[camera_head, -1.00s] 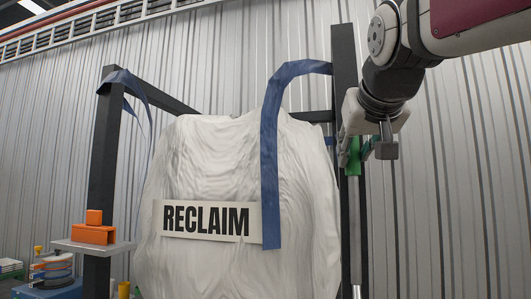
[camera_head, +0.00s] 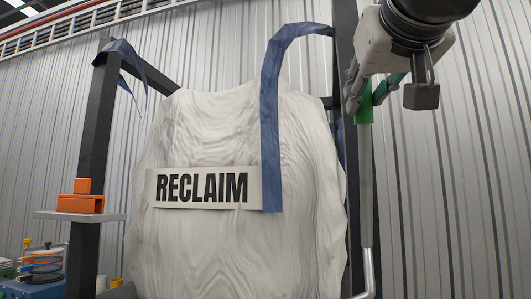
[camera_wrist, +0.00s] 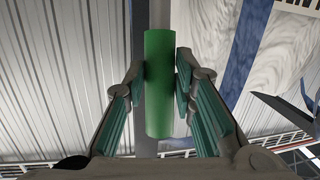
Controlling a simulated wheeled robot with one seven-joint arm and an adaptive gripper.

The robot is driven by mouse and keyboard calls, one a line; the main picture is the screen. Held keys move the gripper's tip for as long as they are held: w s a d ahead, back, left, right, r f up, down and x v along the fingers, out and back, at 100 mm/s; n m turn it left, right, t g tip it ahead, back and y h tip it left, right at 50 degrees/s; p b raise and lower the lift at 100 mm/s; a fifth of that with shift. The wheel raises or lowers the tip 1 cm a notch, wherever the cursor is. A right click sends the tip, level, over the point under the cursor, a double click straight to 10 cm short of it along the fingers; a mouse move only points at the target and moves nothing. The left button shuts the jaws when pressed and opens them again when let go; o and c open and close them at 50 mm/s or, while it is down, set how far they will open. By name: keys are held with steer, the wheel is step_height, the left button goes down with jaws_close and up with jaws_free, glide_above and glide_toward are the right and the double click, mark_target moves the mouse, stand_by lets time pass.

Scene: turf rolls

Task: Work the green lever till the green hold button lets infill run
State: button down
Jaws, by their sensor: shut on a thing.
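The green lever grip (camera_head: 364,108) is an upright cylinder at the top of a thin grey rod (camera_head: 367,190), right of the big white bag. It fills the middle of the wrist view (camera_wrist: 159,85). My gripper (camera_head: 362,96) is shut on the grip, with one finger on each side of it in the wrist view (camera_wrist: 161,78). My gripper partly hides the grip's top in the head view. The rod bends near its lower end. I see no green hold button in either view.
The white bag (camera_head: 190,245) with a RECLAIM sign (camera_head: 202,188) and blue straps (camera_head: 270,120) hangs in a dark frame (camera_head: 95,170). An orange block (camera_head: 80,202) sits on a small shelf (camera_head: 75,216) at left. Corrugated wall (camera_head: 460,190) stands behind.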

steer(key=s+a+f+t+b, duration=0.2)
steer(key=s+b, duration=0.4)
steer(key=b, duration=0.5)
steer(key=shift+s+f+n+t+b, duration=0.2)
steer(key=shift+f+n+t+b, duration=0.15)
steer(key=shift+f+t, duration=0.7)
steer(key=shift+a+f+g, duration=0.1)
steer(key=shift+f+g, duration=0.1)
steer(key=shift+g, duration=0.05)
steer(key=c, duration=1.3)
jaws_free()
steer(key=shift+s, duration=0.1)
steer(key=shift+c, duration=0.2)
steer(key=shift+r, duration=0.1)
steer(key=v, duration=1.2)
